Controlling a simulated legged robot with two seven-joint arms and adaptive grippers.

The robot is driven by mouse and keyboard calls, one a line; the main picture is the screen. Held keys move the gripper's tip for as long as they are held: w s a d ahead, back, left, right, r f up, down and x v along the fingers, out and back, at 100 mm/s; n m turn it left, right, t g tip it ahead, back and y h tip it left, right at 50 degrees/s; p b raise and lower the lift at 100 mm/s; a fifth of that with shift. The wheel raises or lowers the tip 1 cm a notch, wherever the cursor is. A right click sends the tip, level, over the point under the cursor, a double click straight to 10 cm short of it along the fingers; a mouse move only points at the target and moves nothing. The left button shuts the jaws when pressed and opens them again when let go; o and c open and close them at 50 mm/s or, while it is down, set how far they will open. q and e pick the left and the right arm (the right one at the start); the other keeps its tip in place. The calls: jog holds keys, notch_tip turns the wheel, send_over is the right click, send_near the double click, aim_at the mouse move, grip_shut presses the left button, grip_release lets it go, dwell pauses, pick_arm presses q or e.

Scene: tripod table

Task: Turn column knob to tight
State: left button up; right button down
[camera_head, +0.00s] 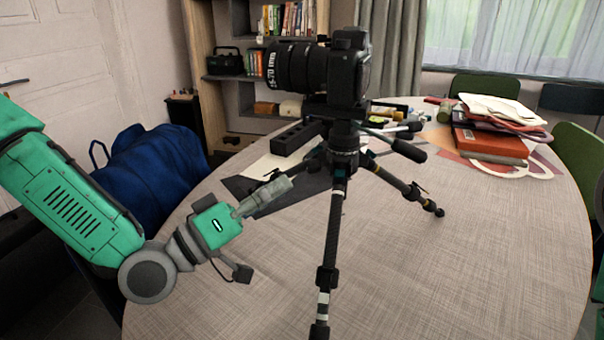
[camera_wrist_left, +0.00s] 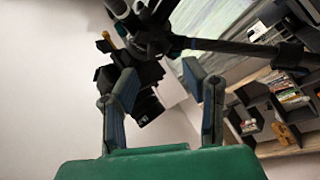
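A black tripod (camera_head: 337,215) stands on the round table with a black camera and long lens (camera_head: 318,68) on top. Its dark collar (camera_head: 342,142) is where the legs meet the column; I cannot make out the column knob as a separate part. The tripod also shows in the left wrist view (camera_wrist_left: 150,38), tilted, beyond the fingers. My left gripper (camera_head: 286,186) is left of the tripod, below the collar and apart from it. In the wrist view its two fingers (camera_wrist_left: 165,78) stand apart with nothing held between them. My right gripper is not in view.
A pan handle (camera_head: 408,151) sticks out right of the tripod head. A dark block (camera_head: 295,138) lies behind the tripod. Books and papers (camera_head: 490,140) are stacked at the back right. The table's (camera_head: 450,260) front right is clear. Tripod legs spread around the column.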

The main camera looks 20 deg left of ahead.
pick_arm(q)
jog(key=v, duration=0.5)
jog(key=shift+a+f, duration=0.1)
jog(key=shift+a, duration=0.15)
jog(key=shift+d, duration=0.1)
